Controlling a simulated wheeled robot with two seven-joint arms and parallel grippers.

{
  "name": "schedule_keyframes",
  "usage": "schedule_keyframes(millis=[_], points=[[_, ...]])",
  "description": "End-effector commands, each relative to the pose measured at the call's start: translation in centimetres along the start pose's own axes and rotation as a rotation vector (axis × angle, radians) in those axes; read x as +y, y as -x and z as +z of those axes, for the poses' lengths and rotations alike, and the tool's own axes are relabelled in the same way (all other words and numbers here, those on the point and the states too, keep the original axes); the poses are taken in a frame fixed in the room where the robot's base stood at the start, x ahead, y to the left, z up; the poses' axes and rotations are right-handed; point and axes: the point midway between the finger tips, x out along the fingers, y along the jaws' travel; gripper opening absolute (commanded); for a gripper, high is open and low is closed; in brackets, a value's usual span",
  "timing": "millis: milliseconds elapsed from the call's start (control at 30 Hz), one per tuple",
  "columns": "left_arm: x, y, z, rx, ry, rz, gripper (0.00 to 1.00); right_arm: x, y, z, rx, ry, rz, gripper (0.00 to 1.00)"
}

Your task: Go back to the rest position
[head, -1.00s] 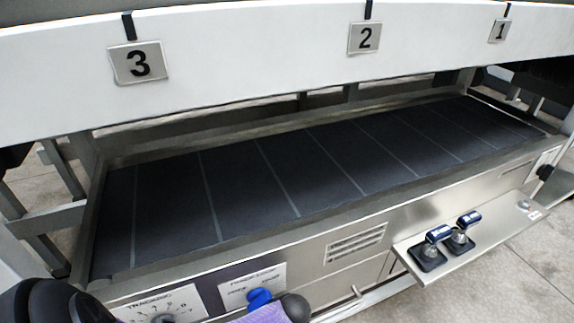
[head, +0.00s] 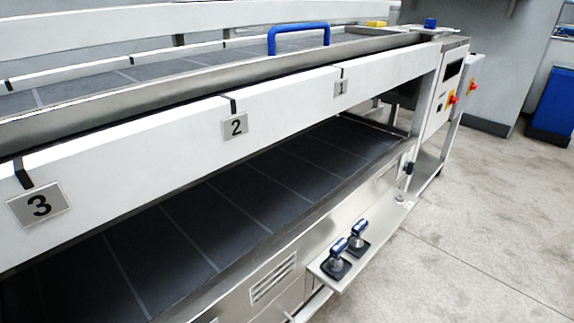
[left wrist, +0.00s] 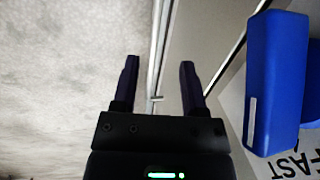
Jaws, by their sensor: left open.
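My left gripper (left wrist: 158,85) shows in the left wrist view with its two dark fingers apart and nothing between them. A blue block-shaped knob (left wrist: 275,80) is close on the right of it, apart from the fingers, on a light label with printed letters. The head view shows neither gripper. The dark lower belt (head: 210,210) under the rail is empty.
A blue bar handle (head: 298,36) rises above the upper belt. A control box with red knobs (head: 453,99) is at the far end. The concrete floor (head: 470,230) at right is clear.

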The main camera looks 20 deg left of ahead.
Motion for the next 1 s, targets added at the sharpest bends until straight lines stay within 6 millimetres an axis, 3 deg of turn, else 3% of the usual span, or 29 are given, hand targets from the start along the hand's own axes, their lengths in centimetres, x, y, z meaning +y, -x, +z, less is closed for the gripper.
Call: schedule_keyframes(millis=[67,133,200,300,467,600,633,700,800,1000], points=[[1.0,-1.3,1.8,-0.019,0.006,0.012,0.56,0.0,0.0,0.0,0.000,0.000,0.000,0.00],[2.8,-3.4,5.3,-0.048,0.018,0.034,0.56,0.0,0.0,0.0,0.000,0.000,0.000,0.00],[5.5,-5.8,10.6,-0.086,0.038,0.064,0.56,0.0,0.0,0.0,0.000,0.000,0.000,0.00],[9.3,-7.9,18.7,-0.136,0.065,0.101,0.56,0.0,0.0,0.1,-0.001,0.000,0.000,0.00],[14.1,-8.2,29.4,-0.202,0.102,0.148,0.56,0.0,0.0,0.1,-0.002,0.000,0.000,0.00],[17.6,-6.5,37.7,-0.255,0.132,0.184,0.56,0.0,0.0,0.1,-0.002,0.000,0.000,0.00],[17.8,-5.5,38.4,-0.251,0.138,0.186,0.56,0.1,0.8,0.0,0.005,0.000,0.002,0.00],[16.1,-1.8,36.2,-0.196,0.141,0.171,0.56,0.6,5.2,-0.5,0.048,-0.003,0.010,0.00],[14.8,2.2,35.0,-0.156,0.143,0.161,0.56,1.0,9.5,-0.9,0.090,-0.004,0.017,0.00],[12.9,8.5,33.3,-0.097,0.144,0.148,0.56,1.6,16.3,-0.9,0.150,-0.001,0.027,0.00]])
